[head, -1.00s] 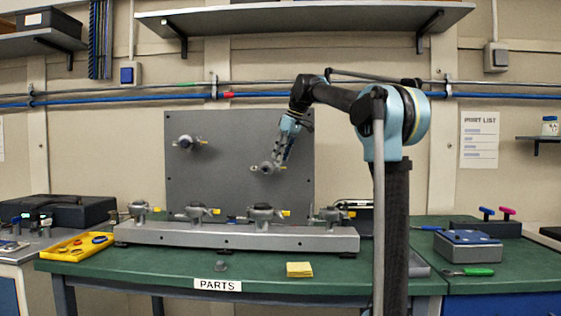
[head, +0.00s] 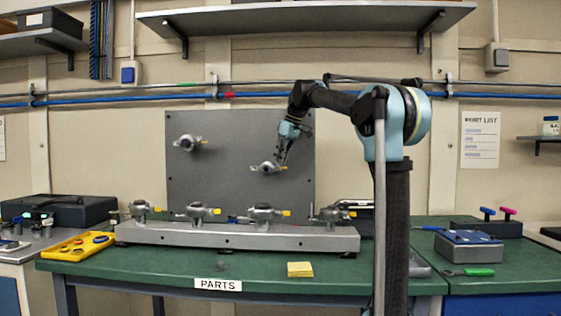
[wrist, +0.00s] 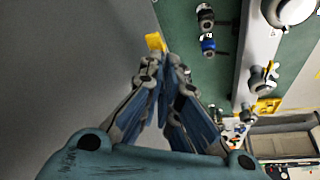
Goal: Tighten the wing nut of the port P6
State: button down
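A grey panel (head: 225,190) stands upright behind the bench and carries two clamped ports. In the wrist view, my gripper's fingertips (wrist: 162,62) are close together just in front of a yellow tag (wrist: 155,42). The fingers hide the wing nut, so I cannot see whether they hold it.
A grey rail (head: 235,236) with several similar ports runs along the green bench (head: 160,274) below the panel. A yellow tray (head: 77,246) lies at left, a yellow pad (head: 299,269) in front, and a grey-blue box (head: 468,246) at right. A shelf (head: 305,17) hangs above.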

jog(key=shift+m, duration=0.5)
jog(key=c, duration=1.8)
grip_release()
jog(key=shift+c, duration=0.2)
jog(key=v, duration=1.2)
jog(key=shift+s+a, duration=0.1)
